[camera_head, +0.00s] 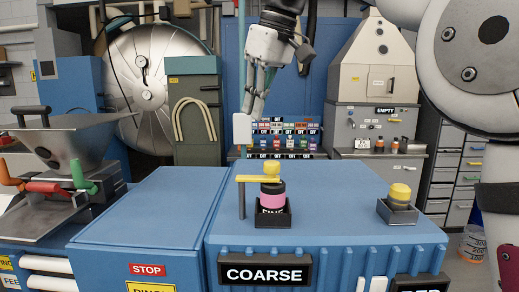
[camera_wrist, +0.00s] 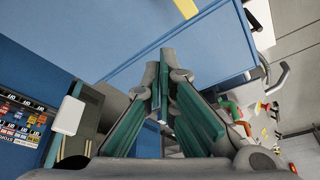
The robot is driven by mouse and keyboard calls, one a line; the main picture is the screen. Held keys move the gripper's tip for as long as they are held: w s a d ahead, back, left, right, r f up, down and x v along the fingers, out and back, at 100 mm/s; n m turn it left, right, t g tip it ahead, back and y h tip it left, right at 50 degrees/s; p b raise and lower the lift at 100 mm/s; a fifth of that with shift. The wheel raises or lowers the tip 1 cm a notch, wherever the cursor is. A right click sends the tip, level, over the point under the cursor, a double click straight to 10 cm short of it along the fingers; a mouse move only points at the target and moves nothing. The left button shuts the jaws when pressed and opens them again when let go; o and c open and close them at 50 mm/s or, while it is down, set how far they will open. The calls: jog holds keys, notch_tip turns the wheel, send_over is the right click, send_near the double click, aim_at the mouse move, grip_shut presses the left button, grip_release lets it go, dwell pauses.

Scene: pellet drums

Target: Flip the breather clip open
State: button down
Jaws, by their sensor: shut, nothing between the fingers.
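A flat yellow bar (camera_head: 258,179), which may be the breather clip, lies level from the top of a dark post (camera_head: 241,202) across a small canister (camera_head: 271,198). The canister has a yellow cap (camera_head: 271,168), black and pink bands, and sits in a dark tray labelled FINE. I cannot tell whether the bar touches the cap. A yellow strip (camera_wrist: 264,6) shows at the top edge of the wrist view, possibly the bar. My gripper (camera_head: 253,108) is shut and empty, pointing down above and behind the post. Its fingertips (camera_wrist: 157,78) meet in the wrist view.
A second yellow-capped canister (camera_head: 400,196) sits in a tray on the right. The blue top (camera_head: 330,190) is clear between the canisters. A metal hopper (camera_head: 65,145) with coloured handles stands left.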

notch_tip(320, 180, down, 9)
jog(key=p, duration=0.2)
jog(key=shift+s+d+p, duration=0.3)
jog(key=shift+d+p, duration=0.05)
jog(key=shift+p, duration=0.05)
dwell(0.5)
jog(key=shift+d+m, duration=0.1)
jog(key=shift+m, duration=0.4)
